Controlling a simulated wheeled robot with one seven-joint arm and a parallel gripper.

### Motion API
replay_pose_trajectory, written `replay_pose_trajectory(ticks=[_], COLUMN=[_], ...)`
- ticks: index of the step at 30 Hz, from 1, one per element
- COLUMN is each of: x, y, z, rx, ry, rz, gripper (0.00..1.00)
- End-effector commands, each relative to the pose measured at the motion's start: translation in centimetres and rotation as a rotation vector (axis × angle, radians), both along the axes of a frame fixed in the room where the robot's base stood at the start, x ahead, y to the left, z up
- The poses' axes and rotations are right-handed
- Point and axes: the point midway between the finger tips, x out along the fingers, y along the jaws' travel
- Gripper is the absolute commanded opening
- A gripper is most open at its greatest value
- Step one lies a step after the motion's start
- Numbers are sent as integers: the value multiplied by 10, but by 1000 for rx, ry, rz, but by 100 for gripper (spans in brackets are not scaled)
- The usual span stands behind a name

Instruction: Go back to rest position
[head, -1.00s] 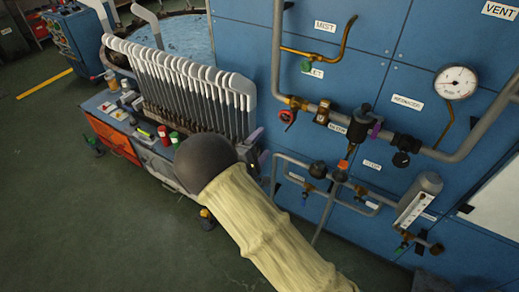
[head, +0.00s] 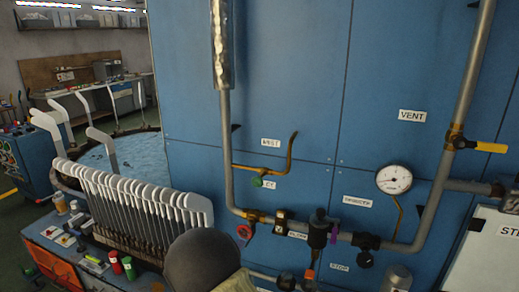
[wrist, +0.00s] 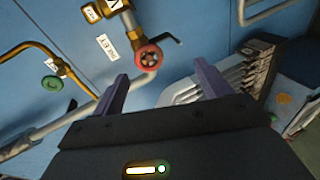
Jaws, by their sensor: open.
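My gripper (wrist: 160,95) shows in the wrist view as two purple fingers spread apart, with nothing between them. Beyond the fingers are a red valve wheel (wrist: 149,58) on a grey pipe and part of the row of white sock boards (wrist: 205,82). The sock boards (head: 140,205) stand in a close row left of the arm. The red valve wheel (head: 245,232) also shows in the head view, above the arm.
A blue panel wall (head: 285,90) carries grey pipes, a pressure gauge (head: 394,179) and a yellow-handled valve (head: 480,146). A bench (head: 60,250) with small jars is at lower left. A blue-water tub (head: 135,150) stands behind the boards.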

Motion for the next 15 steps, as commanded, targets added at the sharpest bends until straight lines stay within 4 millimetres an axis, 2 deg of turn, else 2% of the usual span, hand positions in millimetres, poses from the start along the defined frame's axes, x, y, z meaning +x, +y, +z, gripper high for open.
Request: replay_pose_trajectory(ticks=[1, 4, 8, 11, 15], x=[3, 1, -15, -37, -80], y=[-16, -40, -71, -96, -132], z=[9, 16, 28, 37, 50], rx=[104, 309, 551, 712, 893], ry=[38, 128, 250, 345, 476], rz=[-11, -30, -86, -153, -284], gripper=[77, 77, 77, 77, 77])
